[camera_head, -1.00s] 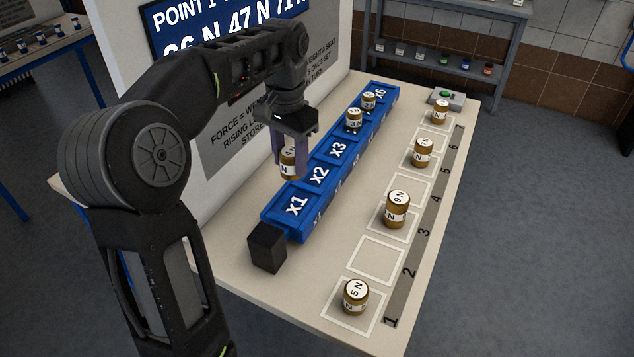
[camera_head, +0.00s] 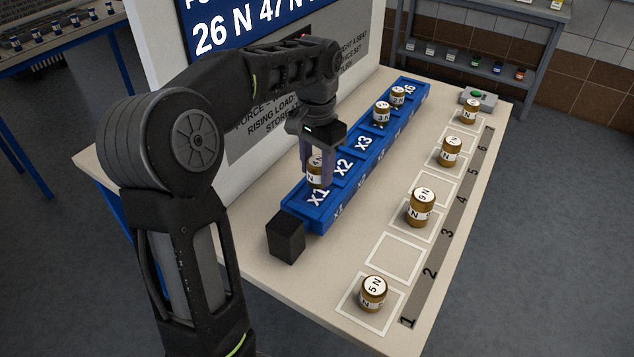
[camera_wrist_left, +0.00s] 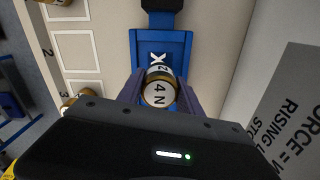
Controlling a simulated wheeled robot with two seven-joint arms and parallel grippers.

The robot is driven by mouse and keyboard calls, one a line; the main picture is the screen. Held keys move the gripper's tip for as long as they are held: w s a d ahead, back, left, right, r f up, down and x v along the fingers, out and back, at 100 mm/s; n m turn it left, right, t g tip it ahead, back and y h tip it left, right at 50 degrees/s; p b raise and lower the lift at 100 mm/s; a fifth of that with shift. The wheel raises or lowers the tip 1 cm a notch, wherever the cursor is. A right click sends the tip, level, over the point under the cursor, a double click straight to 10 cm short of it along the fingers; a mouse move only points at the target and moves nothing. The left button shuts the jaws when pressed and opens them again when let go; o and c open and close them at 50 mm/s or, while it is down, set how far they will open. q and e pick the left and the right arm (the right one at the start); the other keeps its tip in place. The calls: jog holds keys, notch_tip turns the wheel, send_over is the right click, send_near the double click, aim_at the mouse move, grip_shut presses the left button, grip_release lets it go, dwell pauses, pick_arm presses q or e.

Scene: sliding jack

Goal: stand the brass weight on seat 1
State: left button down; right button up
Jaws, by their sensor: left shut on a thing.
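A brass weight with a white top marked 4 N (camera_head: 315,174) is held upright between the fingers of my left gripper (camera_head: 316,178). The weight also shows in the left wrist view (camera_wrist_left: 159,88), between both fingers. It is over the near end of the blue rail (camera_head: 300,219), at the seat marked x1 (camera_head: 318,198). The fingers and weight hide part of that seat, and I cannot tell whether the weight's base touches it. My right gripper is not in view.
A black block (camera_head: 286,237) stands at the rail's near end. Two weights stand farther up the rail, one marked 3 N (camera_head: 382,113). Several weights, such as the 5 N one (camera_head: 373,294) and 9 N one (camera_head: 421,208), stand on outlined squares. A grey board (camera_head: 250,150) stands behind the rail.

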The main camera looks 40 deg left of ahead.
aim_at(317, 181)
pick_arm(q)
notch_tip(317, 181, down, 3)
jog(key=shift+f, duration=0.35)
dwell(0.3)
jog(key=shift+f, duration=0.2)
jog(key=c, duration=0.8)
grip_release()
jog(key=shift+r, duration=0.1)
